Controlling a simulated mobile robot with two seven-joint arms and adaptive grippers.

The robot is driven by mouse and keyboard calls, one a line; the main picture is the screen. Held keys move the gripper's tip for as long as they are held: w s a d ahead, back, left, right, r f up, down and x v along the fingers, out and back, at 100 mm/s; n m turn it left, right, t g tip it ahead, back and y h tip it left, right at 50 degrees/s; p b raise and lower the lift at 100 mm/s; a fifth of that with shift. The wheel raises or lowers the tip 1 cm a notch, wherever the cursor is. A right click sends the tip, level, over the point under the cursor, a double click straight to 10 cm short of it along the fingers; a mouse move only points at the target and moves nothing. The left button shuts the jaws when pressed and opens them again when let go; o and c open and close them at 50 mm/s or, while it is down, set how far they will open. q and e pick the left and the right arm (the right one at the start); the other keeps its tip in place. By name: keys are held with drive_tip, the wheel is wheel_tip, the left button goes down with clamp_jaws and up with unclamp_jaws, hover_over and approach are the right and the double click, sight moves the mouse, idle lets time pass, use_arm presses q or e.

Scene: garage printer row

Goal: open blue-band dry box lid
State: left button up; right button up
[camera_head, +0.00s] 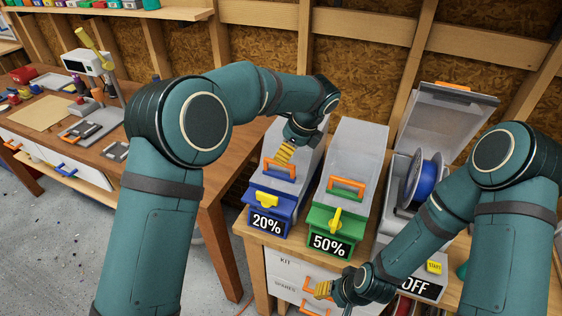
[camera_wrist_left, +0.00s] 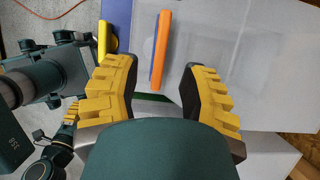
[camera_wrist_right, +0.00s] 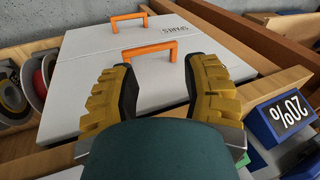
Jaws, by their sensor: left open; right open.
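The blue-band dry box (camera_head: 268,212) with the 20% label stands at the left end of the box row. Its clear lid (camera_head: 308,150) is down, with an orange handle (camera_head: 279,170) on top and a yellow latch (camera_head: 266,199) at the front. My left gripper (camera_head: 285,153) is open just above the handle. In the left wrist view the handle (camera_wrist_left: 160,50) lies ahead between the open fingers (camera_wrist_left: 160,90); no grip shows. My right gripper (camera_head: 322,290) is open, low by the drawer fronts.
The green-band box (camera_head: 333,222), labelled 50%, stands close to the right, lid down. A third box has its lid (camera_head: 450,115) raised and holds a blue spool (camera_head: 425,180). White drawers (camera_wrist_right: 120,85) with orange handles are below. A wooden workbench (camera_head: 215,165) stands at left.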

use_arm(q)
drive_tip(key=shift+x, duration=1.95)
drive_tip(key=shift+o, duration=0.2)
clamp_jaws()
